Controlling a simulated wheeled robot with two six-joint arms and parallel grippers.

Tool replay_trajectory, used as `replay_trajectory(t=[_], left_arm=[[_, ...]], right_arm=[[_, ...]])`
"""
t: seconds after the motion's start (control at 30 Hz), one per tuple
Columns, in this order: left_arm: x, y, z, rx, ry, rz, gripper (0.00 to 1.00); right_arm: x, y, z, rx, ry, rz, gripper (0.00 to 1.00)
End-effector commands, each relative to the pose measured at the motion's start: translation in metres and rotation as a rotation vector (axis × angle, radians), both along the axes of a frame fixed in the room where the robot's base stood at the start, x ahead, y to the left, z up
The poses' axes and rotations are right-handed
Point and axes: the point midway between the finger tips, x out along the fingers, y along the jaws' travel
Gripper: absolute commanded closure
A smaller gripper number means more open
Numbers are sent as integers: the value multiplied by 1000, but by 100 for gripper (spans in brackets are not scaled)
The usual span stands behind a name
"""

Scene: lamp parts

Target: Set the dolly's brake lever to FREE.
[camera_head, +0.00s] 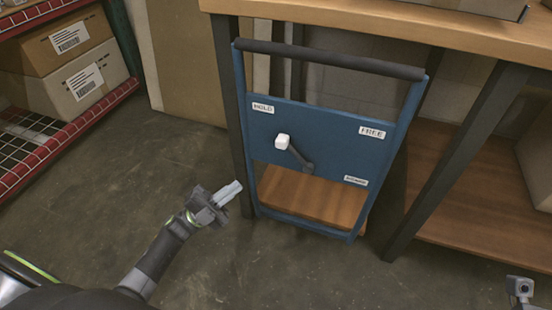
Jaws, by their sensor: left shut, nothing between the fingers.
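The blue dolly (330,140) stands upright in front of the workbench. Its brake lever (299,156) is a dark arm with a white knob (282,141), tilted up and left from its pivot toward the HOLD label (263,108). The FREE label (372,132) is at the panel's upper right. My left gripper (232,189) is shut and empty, low and left of the lever, apart from the knob in the picture. Part of my right arm's end (520,287) shows at the bottom right corner; its fingers cannot be made out.
A wooden workbench (400,35) with dark legs stands behind the dolly. A dark handle bar (330,59) crosses the dolly's top. A red rack (75,130) with cardboard boxes (75,90) is at left. The floor around my left arm is clear.

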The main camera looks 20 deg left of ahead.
Motion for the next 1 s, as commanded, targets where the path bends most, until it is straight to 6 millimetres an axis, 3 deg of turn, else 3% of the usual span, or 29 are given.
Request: replay_trajectory(t=[0.27, 0.8, 1.0], left_arm=[[4, -6, 5, -2, -1, 1, 100], [55, -75, 61, -3, -1, 1, 100], [67, -90, 74, -2, 1, 2, 100]], right_arm=[[1, 0, -1, 1, 2, 0, 64], [1, 1, -11, 2, -1, -11, 64], [2, 1, -11, 17, -20, -20, 64]])
